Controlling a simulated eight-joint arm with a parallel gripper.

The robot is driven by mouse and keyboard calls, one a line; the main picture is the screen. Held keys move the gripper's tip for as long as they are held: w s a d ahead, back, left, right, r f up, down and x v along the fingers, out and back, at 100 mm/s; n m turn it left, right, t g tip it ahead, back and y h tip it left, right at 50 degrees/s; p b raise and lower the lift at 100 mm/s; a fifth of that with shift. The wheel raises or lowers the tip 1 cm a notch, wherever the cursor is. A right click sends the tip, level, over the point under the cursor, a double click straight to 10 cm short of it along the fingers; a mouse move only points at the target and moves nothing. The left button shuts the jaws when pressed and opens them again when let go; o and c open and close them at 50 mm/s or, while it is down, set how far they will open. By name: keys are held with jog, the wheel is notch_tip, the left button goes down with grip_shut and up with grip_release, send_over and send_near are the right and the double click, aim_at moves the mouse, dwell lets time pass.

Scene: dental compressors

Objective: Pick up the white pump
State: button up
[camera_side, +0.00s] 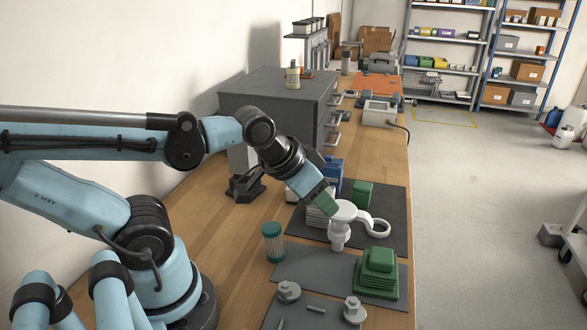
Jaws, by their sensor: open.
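A white pump (343,212) with a round top, a short stem below and a ring at its right side shows on the dark mat (392,205) at the middle of the bench. My gripper (328,203), at the end of the blue arm, comes down from the upper left to the round top. It is open. It overlaps the pump's left edge in this view, so I cannot tell whether they touch. The fingertips are not clearly distinguishable. A pale finned block (318,215) stands just left of the pump, partly hidden by my gripper.
A green block (362,193) and a blue block (332,172) stand behind. A teal-topped cylinder (273,243) is at left, a green stepped block (378,272) in front, and grey parts (355,309) nearer. A dark cabinet (265,100) stands behind. Bare wood lies left of the mats.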

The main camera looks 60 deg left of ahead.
aim_at(362, 216)
jog(key=m+g, duration=0.1)
jog(key=w+d+f+m+y, duration=0.1)
jog(key=shift+d+m+g, duration=0.3)
jog(key=shift+m+g, duration=0.1)
jog(key=d+m+y, duration=0.1)
jog(key=w+d+m+y, duration=0.1)
jog(key=y, duration=0.1)
jog(key=w+d+m+y, duration=0.1)
jog(key=m, duration=0.1)
jog(key=shift+w+d+f+g+y, duration=0.1)
jog(key=shift+d+g+y, duration=0.05)
jog(key=shift+g+y, duration=0.2)
jog(key=d+m+t+y, duration=0.1)
jog(key=d+m+y, duration=0.1)
jog(key=d+y, duration=0.3)
jog(key=shift+h, duration=0.25)
jog(key=x, duration=0.3)
jog(key=w+x, duration=0.1)
jog(key=x, duration=0.7)
jog(key=shift+w+d, duration=0.1)
jog(key=shift+w, duration=0.1)
jog(key=shift+t, duration=0.25)
grip_shut()
